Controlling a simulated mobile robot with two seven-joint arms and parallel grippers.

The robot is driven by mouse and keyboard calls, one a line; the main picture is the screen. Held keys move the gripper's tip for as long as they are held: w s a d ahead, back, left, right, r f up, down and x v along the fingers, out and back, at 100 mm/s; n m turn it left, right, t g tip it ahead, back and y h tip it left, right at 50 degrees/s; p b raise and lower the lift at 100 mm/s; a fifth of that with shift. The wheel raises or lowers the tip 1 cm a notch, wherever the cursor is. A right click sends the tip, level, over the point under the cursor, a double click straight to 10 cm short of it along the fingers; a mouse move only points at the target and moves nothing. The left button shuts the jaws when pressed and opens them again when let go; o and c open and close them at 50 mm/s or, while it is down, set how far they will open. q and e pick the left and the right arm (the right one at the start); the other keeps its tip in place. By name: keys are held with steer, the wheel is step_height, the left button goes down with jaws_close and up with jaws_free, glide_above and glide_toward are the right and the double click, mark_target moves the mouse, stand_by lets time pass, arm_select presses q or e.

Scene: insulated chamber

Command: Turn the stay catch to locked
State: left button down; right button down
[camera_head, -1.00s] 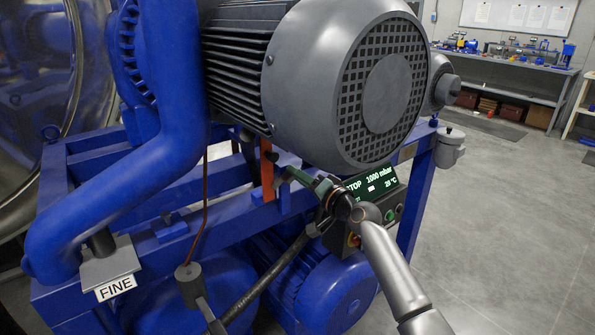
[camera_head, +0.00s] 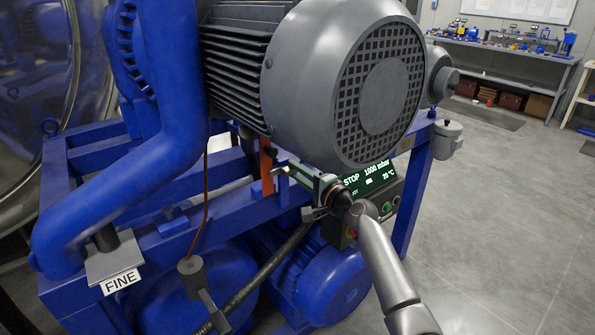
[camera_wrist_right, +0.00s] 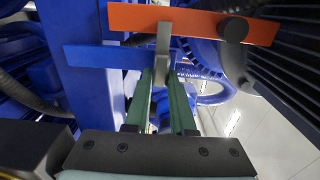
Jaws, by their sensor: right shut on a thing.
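The stay catch looks to be the small grey lever (camera_wrist_right: 163,45) in the right wrist view. It stands upright in front of a flat orange bar (camera_wrist_right: 190,22) with a black knob. My right gripper (camera_wrist_right: 162,72) has its green fingers closed on the lever's lower end. In the head view, the orange bar (camera_head: 266,165) hangs upright under the big motor, and my right gripper (camera_head: 288,171) reaches it from the right. The lever is small there and partly hidden by the fingers. No lock marking can be read. My left gripper is not in view.
The grey motor (camera_head: 370,85) hangs close above my right gripper. A control panel (camera_head: 370,185) reading STOP and 1000 mbar is just behind my wrist. Blue frame beams (camera_head: 230,205) and a thin brown cable (camera_head: 206,200) lie to the left. Open floor (camera_head: 500,220) is at right.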

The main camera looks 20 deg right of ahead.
stand_by(0.3)
steer(key=c, duration=0.9)
jaws_free()
steer(key=shift+o, duration=0.7)
arm_select(q)
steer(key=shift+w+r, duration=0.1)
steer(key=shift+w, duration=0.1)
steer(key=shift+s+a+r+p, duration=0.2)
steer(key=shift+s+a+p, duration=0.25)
steer(key=shift+p, duration=0.15)
arm_select(e)
steer(key=v, duration=1.2)
steer(key=shift+s, duration=0.25)
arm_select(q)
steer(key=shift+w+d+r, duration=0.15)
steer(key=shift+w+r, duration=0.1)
